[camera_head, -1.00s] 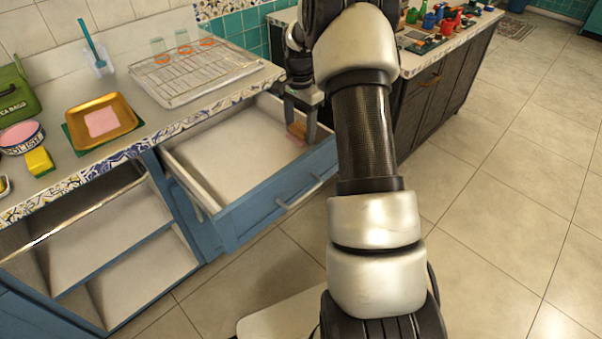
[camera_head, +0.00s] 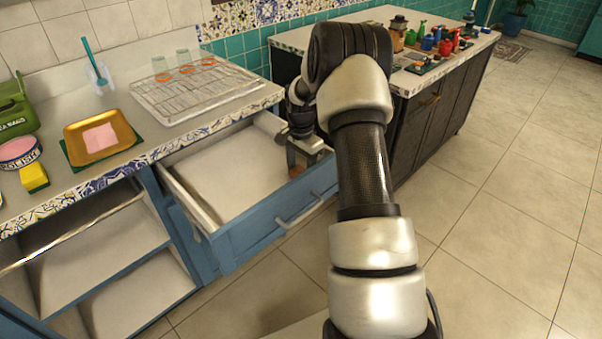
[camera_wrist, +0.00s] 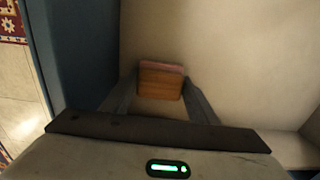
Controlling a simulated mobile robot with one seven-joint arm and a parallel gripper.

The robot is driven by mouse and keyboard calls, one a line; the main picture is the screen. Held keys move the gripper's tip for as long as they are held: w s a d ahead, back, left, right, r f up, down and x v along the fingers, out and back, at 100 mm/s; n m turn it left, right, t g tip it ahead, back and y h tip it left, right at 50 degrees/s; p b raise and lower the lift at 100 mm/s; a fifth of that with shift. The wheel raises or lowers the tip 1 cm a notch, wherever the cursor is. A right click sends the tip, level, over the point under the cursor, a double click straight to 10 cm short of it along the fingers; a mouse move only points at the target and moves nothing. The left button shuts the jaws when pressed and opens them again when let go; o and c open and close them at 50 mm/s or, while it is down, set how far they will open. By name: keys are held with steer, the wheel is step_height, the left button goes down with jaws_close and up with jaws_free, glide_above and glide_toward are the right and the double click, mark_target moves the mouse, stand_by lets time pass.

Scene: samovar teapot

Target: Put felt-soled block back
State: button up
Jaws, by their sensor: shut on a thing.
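The felt-soled block (camera_wrist: 160,82) is a small wooden block with a pink layer along its far edge in the wrist view. My gripper (camera_wrist: 160,88) is shut on it, one finger on each side. In the head view my gripper (camera_head: 305,162) is inside the open blue drawer (camera_head: 262,222), near its right front corner. The block (camera_head: 296,170) shows there only in part, low in the drawer behind the gripper. I cannot tell whether it touches the drawer floor.
The rest of the drawer is empty. On the counter stand a wire rack (camera_head: 195,92) with glasses, a gold tray (camera_head: 100,137) with a pink pad, a polish tin (camera_head: 18,152) and a yellow sponge (camera_head: 34,178). A second counter (camera_head: 440,70) with bottles stands behind my arm.

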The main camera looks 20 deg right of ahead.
steer(key=shift+f, duration=0.15)
steer(key=o, duration=1)
